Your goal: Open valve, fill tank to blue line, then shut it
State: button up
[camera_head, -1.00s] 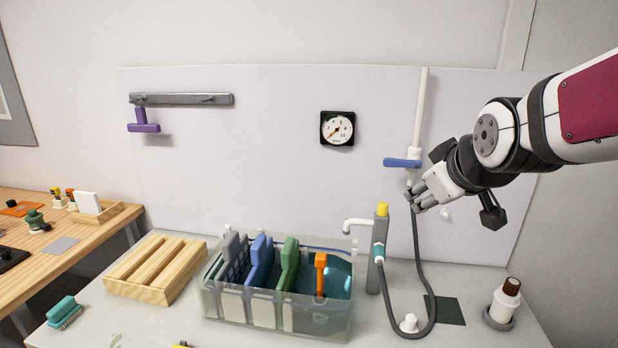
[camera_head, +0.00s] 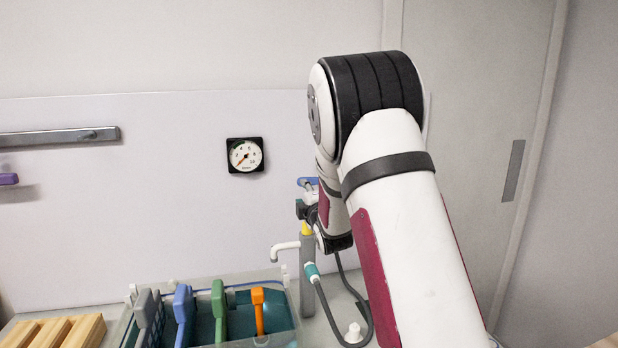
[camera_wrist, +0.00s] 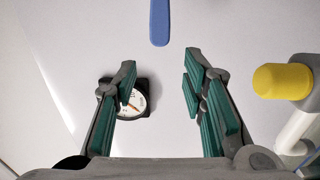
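The blue valve lever (camera_head: 308,181) is on the back panel, partly hidden by my arm. In the wrist view the lever (camera_wrist: 159,22) points its free end toward the gap between my fingers. My gripper (camera_wrist: 160,78) is open and empty, its fingertips short of the lever. In the head view my gripper (camera_head: 306,206) is small and largely hidden by my arm. The clear tank (camera_head: 268,274) stands on the bench below, with a blue line (camera_head: 240,286) near its back top edge. I cannot tell the water level.
A spout post with a yellow cap (camera_head: 306,229) stands beside the tank; the cap (camera_wrist: 283,81) is right of my fingers in the wrist view. A round gauge (camera_head: 245,155) is on the panel. A grey hose (camera_head: 328,310) and wooden rack (camera_head: 55,331) are on the bench.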

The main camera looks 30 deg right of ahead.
aim_at(298, 183)
jog(key=shift+b+x, duration=1.65)
jog(key=shift+x, duration=2.5)
jog(key=shift+w+b, duration=0.2)
jog(key=shift+b, duration=0.1)
